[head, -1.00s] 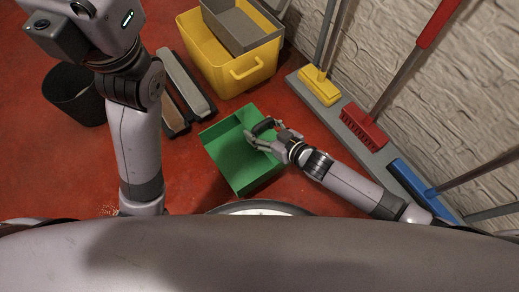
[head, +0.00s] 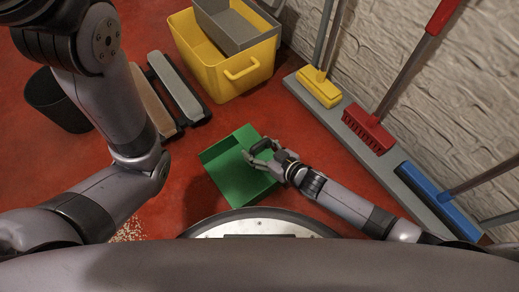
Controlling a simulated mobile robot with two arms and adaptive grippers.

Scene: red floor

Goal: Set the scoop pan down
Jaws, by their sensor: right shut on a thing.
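The green scoop pan (head: 230,182) is at the middle of the head view, over the red floor. Its open side faces down and to the left. My right gripper (head: 256,153) is shut on the pan near its far right side and hides part of it. I cannot tell for sure whether the pan's underside touches the floor. My left arm comes in from the left, and its gripper is outside the view.
A yellow bucket (head: 222,72) with a grey tray (head: 236,27) stands behind. Two brush heads (head: 178,86) and a black bin (head: 55,100) are at the left. Yellow, red (head: 368,131) and blue (head: 437,199) brooms line the wall. Pale crumbs (head: 128,230) lie at lower left.

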